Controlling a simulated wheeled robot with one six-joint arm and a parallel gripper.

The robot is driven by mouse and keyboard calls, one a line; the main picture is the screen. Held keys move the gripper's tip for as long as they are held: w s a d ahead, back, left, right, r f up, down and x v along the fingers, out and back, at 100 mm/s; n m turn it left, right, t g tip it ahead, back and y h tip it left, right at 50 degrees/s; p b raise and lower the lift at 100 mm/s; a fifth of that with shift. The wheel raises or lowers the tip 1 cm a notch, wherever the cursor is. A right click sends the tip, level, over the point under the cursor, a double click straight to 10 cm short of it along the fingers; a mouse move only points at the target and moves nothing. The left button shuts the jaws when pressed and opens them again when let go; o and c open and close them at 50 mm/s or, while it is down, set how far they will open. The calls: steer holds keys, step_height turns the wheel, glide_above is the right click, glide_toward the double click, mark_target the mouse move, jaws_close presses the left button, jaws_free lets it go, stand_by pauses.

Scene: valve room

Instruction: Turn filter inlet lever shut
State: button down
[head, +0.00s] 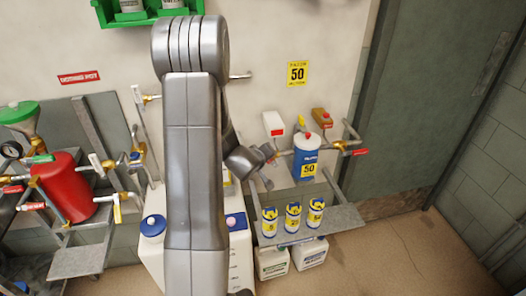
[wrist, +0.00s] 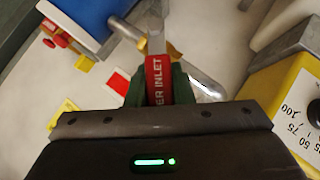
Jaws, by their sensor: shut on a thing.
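The filter inlet lever (wrist: 158,80) is a red-sleeved handle with white lettering that reads "ER INLET". Its bare metal end points up in the wrist view, beside a brass and metal pipe fitting (wrist: 200,80). My gripper (wrist: 156,92) is shut on the red sleeve, with dark green fingers on both sides. In the head view my gripper (head: 266,153) is at the left side of the blue and white filter housing (head: 307,158) marked 50. The lever is hidden there behind my gripper and arm. The housing also shows blue in the wrist view (wrist: 85,18).
Another red lever (head: 355,151) is on the pipe right of the housing. Several yellow-and-blue cartridges (head: 293,217) stand on the shelf (head: 343,220) below. A yellow dial box (wrist: 292,97) is close on the right in the wrist view. Red tank (head: 66,190) and piping stand left.

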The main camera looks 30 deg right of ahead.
steer(key=d+m+y+b, duration=0.1)
steer(key=y+b, duration=0.1)
steer(key=b, duration=0.3)
steer(key=d+m+y+b, duration=0.1)
steer(key=y+b, duration=0.1)
steer(key=b, duration=0.4)
steer(key=d+r+m+y+b, duration=0.1)
steer(key=b, duration=0.5)
steer(key=shift+s+t+y, duration=0.3)
steer(key=shift+s+y, duration=0.1)
steer(key=shift+d+r+m+b, duration=0.15)
steer(key=shift+m+b, duration=0.15)
steer(key=shift+b, duration=0.05)
steer(key=c, duration=1.3)
jaws_free()
steer(key=shift+o, duration=0.2)
steer(key=v, duration=1.3)
steer(key=shift+s+r, duration=0.25)
steer(key=shift+s, duration=0.15)
steer(key=shift+d, duration=0.2)
